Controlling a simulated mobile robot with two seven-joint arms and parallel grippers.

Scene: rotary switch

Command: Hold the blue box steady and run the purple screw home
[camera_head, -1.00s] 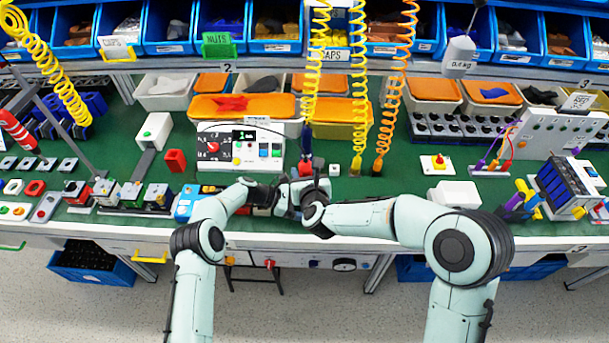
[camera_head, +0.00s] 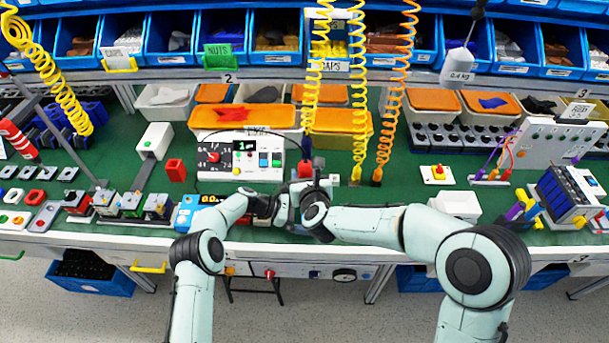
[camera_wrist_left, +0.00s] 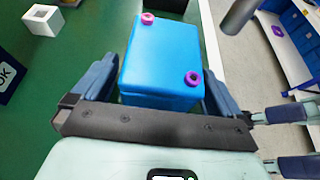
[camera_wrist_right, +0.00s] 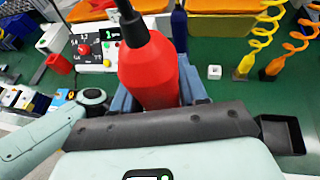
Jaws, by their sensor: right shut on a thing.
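The blue box (camera_wrist_left: 160,60) lies between the fingers of my left gripper (camera_wrist_left: 160,92) in the left wrist view. The fingers stand on either side with narrow gaps, and the gripper looks open. I cannot tell which is the screw. My right gripper (camera_wrist_right: 155,95) is shut on a red tool (camera_wrist_right: 148,70) with a black top, which also shows in the head view (camera_head: 305,169). In the head view the arms hide the box.
A white control panel (camera_head: 240,158) stands behind the grippers. Yellow and orange coiled cords hang just beyond.

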